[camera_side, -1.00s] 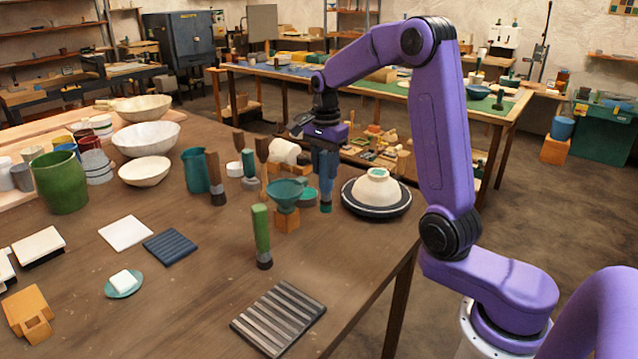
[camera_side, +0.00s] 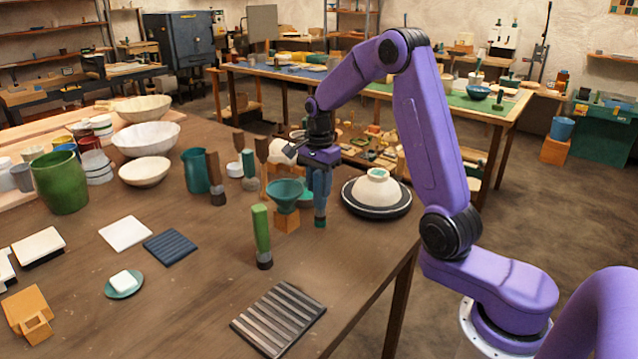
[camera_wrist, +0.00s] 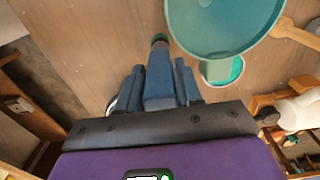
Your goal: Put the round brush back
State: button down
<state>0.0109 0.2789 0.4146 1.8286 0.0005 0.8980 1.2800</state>
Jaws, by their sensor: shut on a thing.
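My gripper (camera_side: 319,185) points down near the right side of the table, just right of the teal bowl. A ribbed grey mat (camera_side: 278,318) lies at the front edge, and a ribbed dark blue mat (camera_side: 170,247) lies left of centre.
A green-handled tool (camera_side: 262,235) stands upright in front. Brown-handled tools (camera_side: 215,178) stand behind, left. A white dome on a dark wheel (camera_side: 377,208) is at right. The front middle is fairly clear.

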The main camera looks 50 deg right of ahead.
jog(key=c, duration=0.8)
grip_release()
jog(key=shift+o, duration=0.2)
notch_tip(320, 180, up, 12)
jog(key=shift+r, duration=0.15)
jog(key=s+a+f+n, duration=0.1)
jog(key=s+a+n, duration=0.4)
jog(key=a+n, duration=0.2)
jog(key=s+a+f+n, duration=0.2)
jog(key=s+a+n, duration=0.3)
jog(key=a+n, duration=0.25)
jog(key=s+f+n, duration=0.2)
jog(key=s+n, duration=0.6)
jog(key=s, duration=0.3)
jog(key=s+a+f+n, duration=0.1)
jog(key=s+f+n, duration=0.2)
jog(key=s+n, duration=0.5)
jog(key=s, duration=0.3)
jog(key=shift+s+a+f, duration=0.15)
jog(key=shift+s+a, duration=0.05)
jog(key=shift+a, duration=0.05)
